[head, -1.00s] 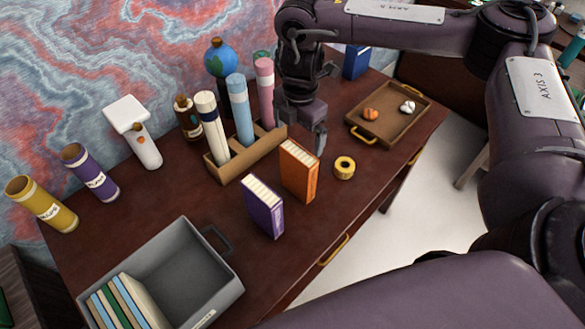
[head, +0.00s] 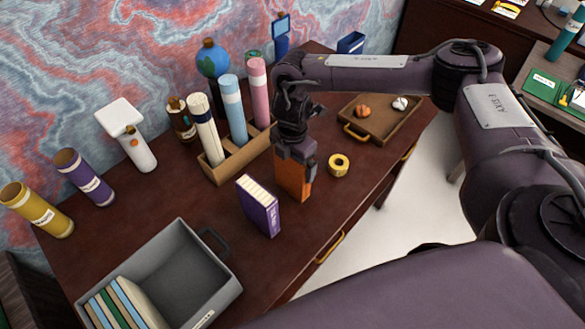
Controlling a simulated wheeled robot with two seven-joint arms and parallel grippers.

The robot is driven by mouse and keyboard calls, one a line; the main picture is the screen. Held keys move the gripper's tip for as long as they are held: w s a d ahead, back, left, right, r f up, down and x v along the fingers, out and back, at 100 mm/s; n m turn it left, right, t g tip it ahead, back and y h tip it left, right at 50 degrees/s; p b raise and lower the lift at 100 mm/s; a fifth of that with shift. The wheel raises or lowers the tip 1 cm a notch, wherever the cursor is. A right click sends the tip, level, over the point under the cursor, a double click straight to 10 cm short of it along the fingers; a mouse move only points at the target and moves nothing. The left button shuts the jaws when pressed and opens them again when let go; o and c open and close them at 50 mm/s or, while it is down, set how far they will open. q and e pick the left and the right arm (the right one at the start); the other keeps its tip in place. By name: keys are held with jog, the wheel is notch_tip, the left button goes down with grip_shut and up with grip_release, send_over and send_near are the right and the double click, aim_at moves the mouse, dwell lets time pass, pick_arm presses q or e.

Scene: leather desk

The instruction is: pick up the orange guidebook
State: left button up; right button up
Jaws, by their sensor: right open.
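The orange guidebook (head: 291,183) stands upright on the dark red-brown desk, to the right of a purple book (head: 259,207). My right gripper (head: 296,165) points down over the top of the orange guidebook, its fingers at the book's upper part and hiding its top edge. The jaws are open. I cannot tell whether a finger touches the book. My left gripper is not in view.
A yellow tape roll (head: 339,165) lies just right of the guidebook. A wooden holder (head: 238,158) with rolled tubes stands behind. A wooden tray (head: 383,127) is at the back right, a grey bin (head: 180,275) at the front left.

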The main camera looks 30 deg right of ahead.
jog(key=shift+f, duration=0.2)
jog(key=c, duration=0.9)
jog(key=shift+w, duration=0.1)
jog(key=shift+r, duration=0.2)
